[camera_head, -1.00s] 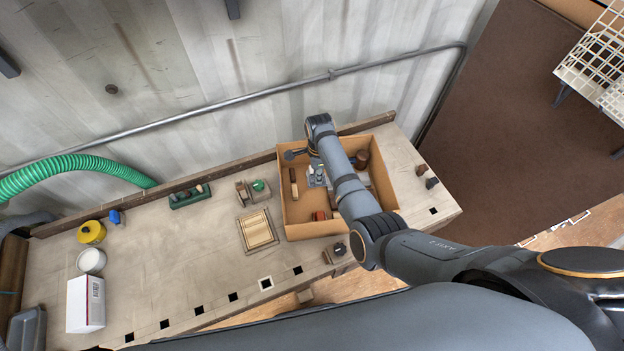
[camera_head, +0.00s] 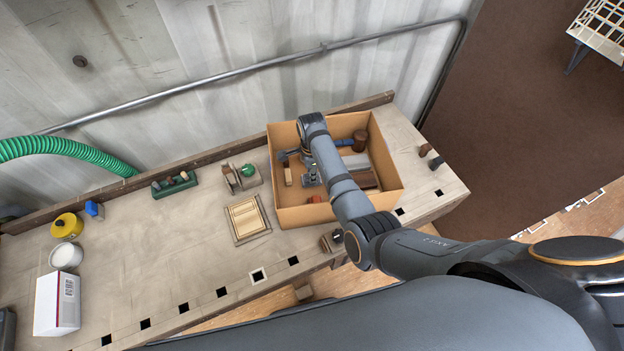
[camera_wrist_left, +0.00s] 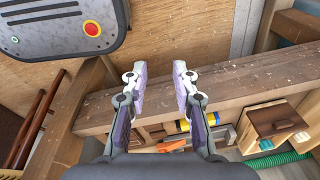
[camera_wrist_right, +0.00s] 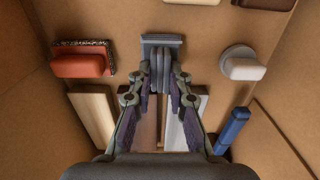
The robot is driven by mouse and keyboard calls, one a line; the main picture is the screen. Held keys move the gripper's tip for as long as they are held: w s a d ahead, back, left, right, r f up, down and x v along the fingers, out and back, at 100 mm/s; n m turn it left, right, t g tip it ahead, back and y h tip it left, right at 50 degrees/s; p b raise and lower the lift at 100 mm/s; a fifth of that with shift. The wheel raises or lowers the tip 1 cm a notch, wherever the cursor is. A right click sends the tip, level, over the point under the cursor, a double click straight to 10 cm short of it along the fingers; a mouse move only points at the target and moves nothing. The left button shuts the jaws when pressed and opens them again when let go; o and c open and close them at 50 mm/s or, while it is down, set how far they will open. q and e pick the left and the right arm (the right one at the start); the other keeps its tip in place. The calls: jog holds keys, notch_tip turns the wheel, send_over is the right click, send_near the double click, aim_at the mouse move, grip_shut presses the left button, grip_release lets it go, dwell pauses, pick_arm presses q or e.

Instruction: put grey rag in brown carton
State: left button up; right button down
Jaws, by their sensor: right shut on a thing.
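The brown carton (camera_head: 305,215) stands open on the right part of the workbench. My right arm reaches over its near wall, and the gripper (camera_wrist_right: 160,95) is down inside it. In the right wrist view this gripper is shut on a folded grey thing, which looks like the grey rag (camera_wrist_right: 162,62), above or at the carton floor; contact with the floor is unclear. In the head view the grey rag (camera_head: 311,179) shows only in part beside my arm. My left gripper (camera_wrist_left: 159,72) is open and empty, away from the carton, facing the wooden bench frame.
In the carton lie a red block (camera_wrist_right: 82,65), a white round-based piece (camera_wrist_right: 243,65), wooden pieces (camera_wrist_right: 92,112) and a mallet (camera_head: 360,139) with a blue handle.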

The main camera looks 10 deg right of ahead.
jog(key=shift+w+f, duration=0.1)
jog(key=shift+f, duration=0.5)
jog(key=shift+a+r, duration=0.1)
jog(key=shift+r, duration=0.05)
jog(key=c, duration=1.7)
grip_release()
jog(key=o, duration=0.4)
pick_arm(q)
jog(key=shift+s+f, duration=0.55)
notch_tip(320, 180, up, 13)
jog(key=p, duration=1.3)
pick_arm(e)
notch_tip(320, 180, up, 12)
jog(key=shift+r, duration=0.1)
pick_arm(q)
jog(key=shift+f, duration=0.15)
